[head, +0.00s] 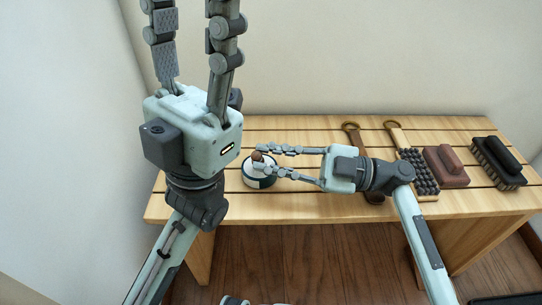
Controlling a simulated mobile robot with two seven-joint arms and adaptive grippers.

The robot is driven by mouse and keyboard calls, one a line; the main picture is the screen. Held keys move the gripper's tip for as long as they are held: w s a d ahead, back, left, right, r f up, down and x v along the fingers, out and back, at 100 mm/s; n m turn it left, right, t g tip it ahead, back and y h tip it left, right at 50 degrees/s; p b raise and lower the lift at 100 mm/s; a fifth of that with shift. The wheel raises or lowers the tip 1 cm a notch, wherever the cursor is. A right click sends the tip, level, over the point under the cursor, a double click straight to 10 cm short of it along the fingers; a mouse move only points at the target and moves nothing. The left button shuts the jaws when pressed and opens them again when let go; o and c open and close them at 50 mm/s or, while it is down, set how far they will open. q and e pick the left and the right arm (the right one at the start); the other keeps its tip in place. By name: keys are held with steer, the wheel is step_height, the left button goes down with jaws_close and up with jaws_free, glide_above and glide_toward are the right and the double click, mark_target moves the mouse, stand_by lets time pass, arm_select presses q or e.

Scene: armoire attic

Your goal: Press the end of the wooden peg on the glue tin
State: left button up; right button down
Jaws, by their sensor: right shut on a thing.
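The glue tin (250,182), white and dark blue, stands on the slatted wooden bench at its left part. A small brown rounded end of the wooden peg (257,156) shows over the tin's top. My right gripper (263,161) reaches in from the right, with one finger behind and one in front, and is shut on the peg. The fingers hide much of the peg and part of the tin's top. I cannot tell whether the peg touches the tin. My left gripper (190,35) points up at the left, its fingers wide apart, with the tips beyond the top edge.
On the bench (310,207) to the right are a long-handled brown tool (353,136), a bristled brush (418,170), a reddish-brown block brush (446,166) and a black-topped brush (498,163). The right gripper's arm passes over the brown tool. Walls stand behind and left.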

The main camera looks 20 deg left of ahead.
step_height(320, 180, up, 7)
steer(key=p, duration=0.1)
stand_by(0.7)
steer(key=shift+f, duration=0.1)
stand_by(0.4)
